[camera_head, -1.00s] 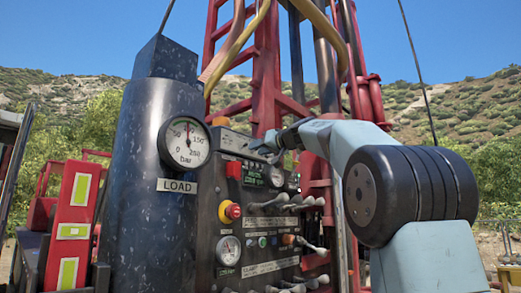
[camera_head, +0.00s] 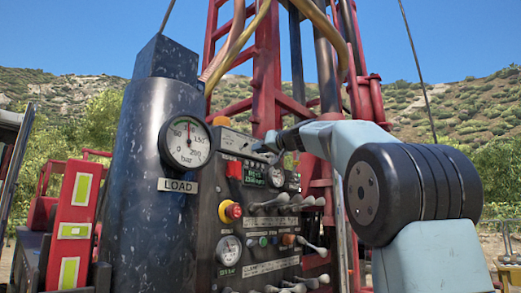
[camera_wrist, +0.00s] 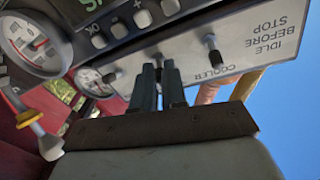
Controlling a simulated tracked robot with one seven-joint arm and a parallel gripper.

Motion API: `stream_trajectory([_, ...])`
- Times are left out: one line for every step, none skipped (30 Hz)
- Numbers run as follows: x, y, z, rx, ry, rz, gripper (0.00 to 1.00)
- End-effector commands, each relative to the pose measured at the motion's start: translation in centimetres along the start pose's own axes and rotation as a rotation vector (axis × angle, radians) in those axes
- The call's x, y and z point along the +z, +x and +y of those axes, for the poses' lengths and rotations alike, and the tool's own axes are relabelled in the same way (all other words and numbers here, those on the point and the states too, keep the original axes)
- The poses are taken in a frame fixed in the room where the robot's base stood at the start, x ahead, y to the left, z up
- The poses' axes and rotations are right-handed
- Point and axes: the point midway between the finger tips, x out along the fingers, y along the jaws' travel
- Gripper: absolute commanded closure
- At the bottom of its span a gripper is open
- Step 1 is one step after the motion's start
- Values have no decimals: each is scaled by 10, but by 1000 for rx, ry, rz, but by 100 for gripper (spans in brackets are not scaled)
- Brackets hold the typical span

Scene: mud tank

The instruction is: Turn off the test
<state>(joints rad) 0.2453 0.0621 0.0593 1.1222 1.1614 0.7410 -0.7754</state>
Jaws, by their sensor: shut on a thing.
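A dark control panel (camera_head: 232,185) stands in the middle of the head view. Its upper light-coloured strip (camera_wrist: 240,42) fills much of the wrist view, upside down, with the words "COOLER" and "IDLE BEFORE STOP". A small toggle switch (camera_wrist: 211,49) stands by "COOLER", and another (camera_wrist: 111,76) stands at the left of the strip. My gripper (camera_head: 264,147) reaches the upper part of the panel from the right. In the wrist view my gripper's fingers (camera_wrist: 159,65) are shut on a toggle between those two; the fingers hide most of it and its label.
A large LOAD gauge (camera_head: 187,142) sits on a dark cylinder left of the panel. The panel carries a red-and-yellow stop button (camera_head: 230,211), a green display (camera_head: 253,175), a small gauge (camera_head: 228,249) and several levers (camera_head: 285,203). A red mast (camera_head: 267,75) and hoses rise behind.

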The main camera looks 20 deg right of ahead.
Motion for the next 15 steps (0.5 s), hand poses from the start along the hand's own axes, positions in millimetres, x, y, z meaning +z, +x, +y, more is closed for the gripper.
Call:
stream_trajectory([1, -1, 2, 1, 3, 12, 100])
stream_trajectory([1, -1, 2, 0, 4, 21, 100])
stream_trajectory([2, -1, 3, -3, 5, 34, 100])
stream_trajectory([2, -2, 3, -6, 8, 45, 100])
stream_trajectory([2, -2, 3, -9, 8, 56, 100])
stream_trajectory([3, -2, 3, -12, 11, 72, 100])
stream_trajectory([4, -2, 4, -15, 12, 86, 100])
stream_trajectory([4, -2, 4, -18, 14, 99, 100])
stream_trajectory([6, -2, 4, -23, 17, 117, 100])
stream_trajectory([6, -2, 4, -26, 18, 132, 100])
stream_trajectory([7, -2, 5, -29, 20, 146, 100])
stream_trajectory([7, -2, 5, -34, 23, 167, 100])
stream_trajectory([8, -2, 5, -38, 25, 181, 100])
stream_trajectory([9, -2, 5, -42, 26, 196, 100])
stream_trajectory([10, -2, 5, -47, 28, 216, 100])
